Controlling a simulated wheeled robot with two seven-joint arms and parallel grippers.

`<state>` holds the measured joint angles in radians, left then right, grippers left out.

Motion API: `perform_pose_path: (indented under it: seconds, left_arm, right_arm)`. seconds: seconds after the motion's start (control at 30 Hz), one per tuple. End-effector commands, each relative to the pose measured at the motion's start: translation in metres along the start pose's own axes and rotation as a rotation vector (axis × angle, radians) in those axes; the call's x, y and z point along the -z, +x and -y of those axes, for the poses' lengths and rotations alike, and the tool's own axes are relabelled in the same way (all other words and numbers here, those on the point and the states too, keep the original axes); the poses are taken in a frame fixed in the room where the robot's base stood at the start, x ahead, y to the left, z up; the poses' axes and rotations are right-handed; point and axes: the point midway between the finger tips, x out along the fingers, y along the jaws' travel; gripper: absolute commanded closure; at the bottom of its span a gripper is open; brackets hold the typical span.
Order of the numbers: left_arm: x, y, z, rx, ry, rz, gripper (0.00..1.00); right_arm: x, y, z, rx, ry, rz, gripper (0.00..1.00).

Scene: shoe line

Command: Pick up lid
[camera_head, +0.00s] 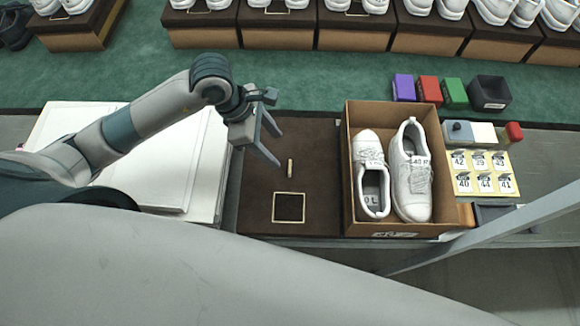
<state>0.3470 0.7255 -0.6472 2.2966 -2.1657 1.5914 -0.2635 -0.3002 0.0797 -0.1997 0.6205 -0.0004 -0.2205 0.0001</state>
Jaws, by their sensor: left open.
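A dark brown shoebox lid (258,190) lies flat on the table, left of the open box. It bears a pale square outline and a small tan mark. The open cardboard box (349,190) holds a pair of white sneakers (411,180), side by side. My left gripper (277,148) is open, with its two fingers over the upper part of the lid. Nothing shows between the fingers. I cannot tell how high it is above the lid. My right gripper is not in view.
White flat panels (205,175) lie left of the lid, under my left arm. Right of the box are a card of numbered labels (482,172) and small items. Purple, red, green and black blocks (455,93) stand behind. Shoes on boxes (280,28) line the back.

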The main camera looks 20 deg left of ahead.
Motion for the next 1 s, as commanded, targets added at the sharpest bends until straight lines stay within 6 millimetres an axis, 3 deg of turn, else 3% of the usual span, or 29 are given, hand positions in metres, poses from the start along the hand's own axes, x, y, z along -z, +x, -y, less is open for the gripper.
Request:
perform_pose_path:
  seconds: [0.3,0.77,1.0]
  left_arm:
    - [0.0,0.043,0.001,0.002,-0.002,0.0,0.44]
    - [0.0,0.05,0.0,0.0,-0.001,0.0,0.44]
    - [0.001,0.065,0.003,0.004,-0.004,-0.001,0.44]
  right_arm:
    - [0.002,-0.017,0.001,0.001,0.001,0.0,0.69]
    - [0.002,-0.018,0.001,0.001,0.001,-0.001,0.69]
    - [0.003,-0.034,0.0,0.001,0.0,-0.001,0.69]
